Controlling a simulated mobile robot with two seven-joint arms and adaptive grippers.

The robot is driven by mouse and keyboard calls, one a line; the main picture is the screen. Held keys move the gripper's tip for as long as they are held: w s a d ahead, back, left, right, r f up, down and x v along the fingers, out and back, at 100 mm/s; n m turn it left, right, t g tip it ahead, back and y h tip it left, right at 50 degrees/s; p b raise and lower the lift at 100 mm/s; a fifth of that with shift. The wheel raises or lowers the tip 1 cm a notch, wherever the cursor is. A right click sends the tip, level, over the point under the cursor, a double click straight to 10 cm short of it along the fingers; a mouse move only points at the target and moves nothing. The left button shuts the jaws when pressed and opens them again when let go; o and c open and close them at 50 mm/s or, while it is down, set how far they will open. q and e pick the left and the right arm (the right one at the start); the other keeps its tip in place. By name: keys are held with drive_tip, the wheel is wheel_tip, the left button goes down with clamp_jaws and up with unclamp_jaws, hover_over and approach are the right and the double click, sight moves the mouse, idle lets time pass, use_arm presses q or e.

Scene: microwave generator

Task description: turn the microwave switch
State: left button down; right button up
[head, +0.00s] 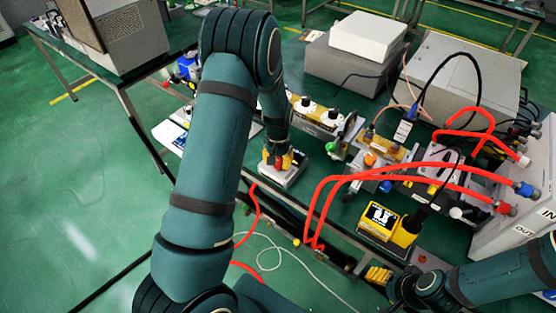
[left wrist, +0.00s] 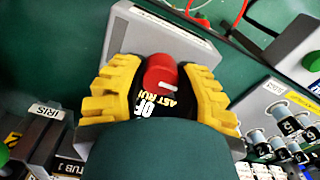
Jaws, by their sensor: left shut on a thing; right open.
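The microwave switch shows in the left wrist view as a red knob (left wrist: 161,73) with a white mark, on a light grey box (left wrist: 190,45). Black lettering plate with partly hidden words sits below the knob. My left gripper (left wrist: 160,85) has its ribbed yellow fingers on both sides of the red knob, shut on it. In the head view, my left gripper (head: 283,160) is at the grey switch box (head: 284,180), and the arm and fingers hide much of the knob. My right gripper (head: 378,275) is low at the right, apart from the switch, with yellow fingers.
A bench with waveguide parts (head: 375,160) runs to the right of the switch. Thick red hoses (head: 400,168) arch over it to a light grey unit (head: 525,190). A yellow meter (head: 388,224) sits in front. Open green floor (head: 80,190) lies at the left.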

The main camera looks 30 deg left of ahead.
sight(278, 160)
idle(0.3)
use_arm(q)
drive_tip(key=c, duration=0.6)
unclamp_jaws()
drive_tip(key=shift+r, duration=0.1)
wheel_tip(278, 160, up, 12)
